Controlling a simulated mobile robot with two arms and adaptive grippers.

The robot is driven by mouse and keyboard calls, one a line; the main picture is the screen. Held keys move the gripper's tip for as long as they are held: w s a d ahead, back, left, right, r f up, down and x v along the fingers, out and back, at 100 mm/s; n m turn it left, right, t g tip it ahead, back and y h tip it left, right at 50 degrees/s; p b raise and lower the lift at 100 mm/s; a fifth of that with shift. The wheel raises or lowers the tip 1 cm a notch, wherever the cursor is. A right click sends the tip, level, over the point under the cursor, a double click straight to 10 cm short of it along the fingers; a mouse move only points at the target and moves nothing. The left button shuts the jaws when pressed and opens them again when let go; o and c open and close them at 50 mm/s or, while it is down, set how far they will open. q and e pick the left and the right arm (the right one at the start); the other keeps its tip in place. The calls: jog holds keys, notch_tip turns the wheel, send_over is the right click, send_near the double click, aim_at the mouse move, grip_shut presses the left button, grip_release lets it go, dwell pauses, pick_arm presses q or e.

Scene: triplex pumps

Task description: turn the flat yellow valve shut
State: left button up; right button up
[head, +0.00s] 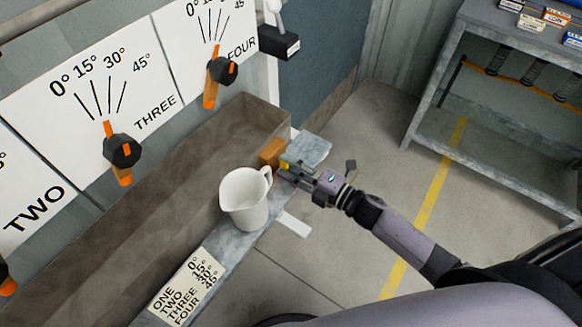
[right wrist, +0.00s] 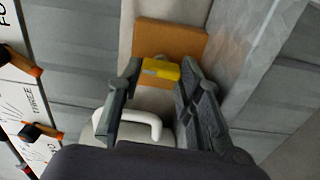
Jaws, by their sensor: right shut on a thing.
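The flat yellow valve handle (right wrist: 161,69) sits in front of an orange-brown block (right wrist: 172,39) in the right wrist view. In the head view the block (head: 271,152) stands at the right end of the trough, and only a small bit of yellow (head: 285,164) shows at my gripper. My right gripper (head: 287,168) reaches in from the right. In the right wrist view its fingers (right wrist: 158,78) lie on both sides of the yellow handle, shut on it. My left gripper is not in view.
A white pitcher (head: 245,203) stands close to the left of my right gripper, its handle towards it. Dial panels with black-and-orange knobs (head: 122,150) line the wall behind a brown trough (head: 180,185). A grey shelf (head: 425,110) stands at right, with open floor between.

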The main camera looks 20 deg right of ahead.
jog(key=shift+n, duration=0.3)
jog(key=shift+f, duration=0.1)
jog(key=o, duration=1.2)
jog(key=shift+s, duration=0.1)
jog(key=shift+c, duration=0.2)
jog(key=shift+s+d+f, duration=0.1)
jog(key=shift+s+d, duration=0.1)
jog(key=shift+s, duration=0.05)
jog(key=v, duration=0.7)
jog(key=shift+r, duration=0.3)
